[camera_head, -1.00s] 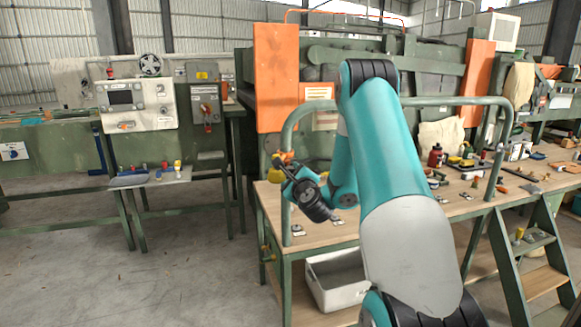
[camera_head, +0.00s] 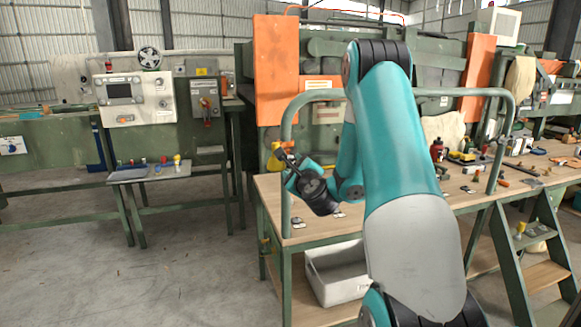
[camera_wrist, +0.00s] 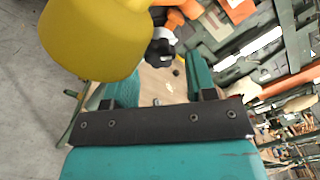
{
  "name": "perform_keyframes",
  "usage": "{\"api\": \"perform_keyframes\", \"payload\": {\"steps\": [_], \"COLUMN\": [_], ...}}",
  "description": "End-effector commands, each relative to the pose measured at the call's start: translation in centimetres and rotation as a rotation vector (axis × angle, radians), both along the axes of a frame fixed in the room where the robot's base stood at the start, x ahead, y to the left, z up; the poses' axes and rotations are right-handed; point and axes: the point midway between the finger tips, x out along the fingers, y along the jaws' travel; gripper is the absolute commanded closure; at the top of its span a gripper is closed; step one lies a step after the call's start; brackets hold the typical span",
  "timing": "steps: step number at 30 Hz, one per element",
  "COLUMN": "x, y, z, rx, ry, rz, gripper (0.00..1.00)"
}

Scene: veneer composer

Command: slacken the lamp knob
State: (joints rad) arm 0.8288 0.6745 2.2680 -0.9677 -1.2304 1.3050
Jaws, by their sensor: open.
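The yellow lamp shade (camera_wrist: 92,38) fills the upper left of the wrist view. Beside it are orange lamp parts (camera_wrist: 178,14) and a black lobed knob (camera_wrist: 160,52). My gripper (camera_wrist: 158,82) is open, with a teal finger on each side. The knob shows beyond the gap between the fingertips; I cannot tell whether either finger touches it. In the head view, my gripper (camera_head: 284,158) is close to the yellow shade (camera_head: 273,158) and an orange part (camera_head: 288,145), at the left upright of the green rail. The knob cannot be made out there.
The green tubular rail (camera_head: 285,205) stands on the wooden bench (camera_head: 270,186). Small metal pieces lie on the bench. Bottles and tools crowd its right side. A grey bin (camera_head: 335,275) is underneath. Steps (camera_head: 545,280) stand at right; the floor at left is clear.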

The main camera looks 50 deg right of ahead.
Motion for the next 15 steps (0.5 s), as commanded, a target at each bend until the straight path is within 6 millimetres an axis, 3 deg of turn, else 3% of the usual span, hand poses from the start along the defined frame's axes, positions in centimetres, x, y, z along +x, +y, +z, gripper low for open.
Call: {"api": "perform_keyframes", "payload": {"steps": [15], "x": [1.4], "y": [-0.8], "z": [0.3], "rx": [0.001], "ry": [0.001], "rz": [0.001], "gripper": [0.49]}}
